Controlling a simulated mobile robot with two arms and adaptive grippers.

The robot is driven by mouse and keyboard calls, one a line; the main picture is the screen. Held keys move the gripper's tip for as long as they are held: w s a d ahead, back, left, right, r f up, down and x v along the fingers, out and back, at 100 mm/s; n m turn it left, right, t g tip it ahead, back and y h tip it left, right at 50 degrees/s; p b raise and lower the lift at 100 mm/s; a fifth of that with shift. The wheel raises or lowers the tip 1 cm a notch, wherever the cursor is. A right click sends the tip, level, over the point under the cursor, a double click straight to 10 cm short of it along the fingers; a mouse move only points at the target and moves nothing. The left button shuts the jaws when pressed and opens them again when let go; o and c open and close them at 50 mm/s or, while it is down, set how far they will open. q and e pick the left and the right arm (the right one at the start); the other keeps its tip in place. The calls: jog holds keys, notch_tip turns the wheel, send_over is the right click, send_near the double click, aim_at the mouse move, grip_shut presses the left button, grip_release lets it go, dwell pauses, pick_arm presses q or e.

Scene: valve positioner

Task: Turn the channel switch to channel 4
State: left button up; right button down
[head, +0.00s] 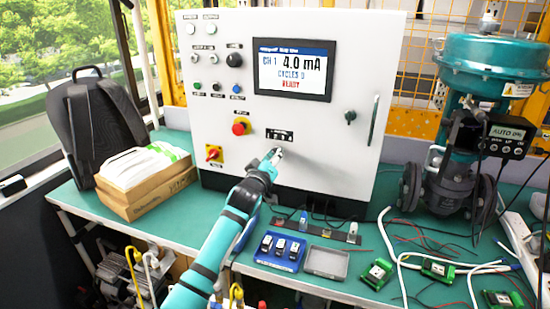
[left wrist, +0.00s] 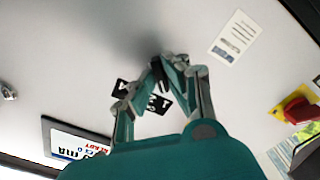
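The white control cabinet (head: 330,150) stands at the back of the bench. Its screen (head: 293,69) reads CH 1, 4.0 mA, CYCLES 0, READY. A small black label strip (head: 279,134) with white marks is on the panel; black label pieces (left wrist: 158,103) also show in the left wrist view, partly behind the fingers. My left gripper (head: 276,153) is at the panel just below the strip. In the left wrist view its fingertips (left wrist: 168,64) come close together; whether a knob is between them is hidden. The channel switch itself cannot be made out. My right gripper is not in view.
A red-and-yellow rotary switch (head: 214,153), a red push button (head: 241,126) and a black knob (head: 234,60) are on the panel's left side. A cabinet handle (head: 373,120) sticks out at right. A blue tray (head: 279,251) lies in front; a teal valve (head: 492,60) stands right.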

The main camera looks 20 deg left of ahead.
pick_arm(q)
grip_shut()
jog(key=shift+m, duration=0.4)
jog(key=shift+m+p, duration=2.4)
jog(key=shift+m, duration=6.1)
jog(key=o, duration=0.6)
grip_release()
